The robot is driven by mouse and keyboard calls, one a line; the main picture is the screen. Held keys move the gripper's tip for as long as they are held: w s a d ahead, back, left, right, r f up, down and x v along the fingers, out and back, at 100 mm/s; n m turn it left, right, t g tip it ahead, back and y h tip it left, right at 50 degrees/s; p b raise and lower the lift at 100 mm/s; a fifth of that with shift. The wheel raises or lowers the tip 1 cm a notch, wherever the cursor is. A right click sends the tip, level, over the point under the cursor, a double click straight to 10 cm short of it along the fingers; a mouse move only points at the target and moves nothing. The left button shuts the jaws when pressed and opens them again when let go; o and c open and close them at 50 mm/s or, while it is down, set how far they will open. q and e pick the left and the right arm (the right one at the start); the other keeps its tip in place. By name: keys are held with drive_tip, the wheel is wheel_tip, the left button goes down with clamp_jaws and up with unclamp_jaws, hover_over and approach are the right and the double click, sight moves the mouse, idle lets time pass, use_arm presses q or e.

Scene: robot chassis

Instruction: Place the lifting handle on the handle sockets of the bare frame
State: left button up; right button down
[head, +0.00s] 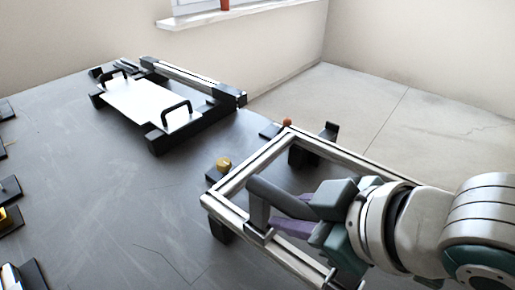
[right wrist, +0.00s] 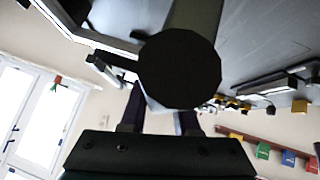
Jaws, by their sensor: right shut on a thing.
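The lifting handle (head: 282,197) is a dark grey bar with a leg at its left end. My right gripper (head: 290,222), with purple fingers, is shut on it above the near-left corner of the bare frame (head: 228,187). The visible leg reaches down to the frame's near rail, by a small grey socket (head: 260,237). I cannot tell whether it sits in the socket or only overlaps it. Another socket-like piece (head: 329,279) shows farther right on the near rail. In the right wrist view the handle's dark round end (right wrist: 180,70) fills the middle. The left gripper is out of view.
A white panel (head: 150,103) with two black handles lies on a black-footed fixture at the back left. Dark parts line the left edge. The table's middle is clear.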

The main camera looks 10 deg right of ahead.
drive_tip(key=shift+f, duration=1.3)
drive_tip(key=c, duration=1.1)
unclamp_jaws()
drive_tip(key=shift+f+b, duration=0.2)
drive_tip(key=shift+b, duration=0.1)
drive_tip(key=o, duration=0.5)
drive_tip(key=shift+c, duration=0.2)
drive_tip(key=shift+r, duration=0.1)
drive_tip(key=shift+s+r, duration=0.1)
drive_tip(key=shift+r, duration=0.1)
drive_tip(key=p+v, duration=0.3)
drive_tip(key=v, duration=0.8)
drive_tip(key=s+d+f+m+g+h, duration=0.1)
drive_tip(key=s+d+m+g+h, duration=0.2)
drive_tip(key=s+m, duration=0.4)
drive_tip(key=shift+s+d+f+g+h, duration=0.4)
drive_tip(key=shift+s+d+g, duration=0.5)
drive_tip(key=shift+g, duration=0.2)
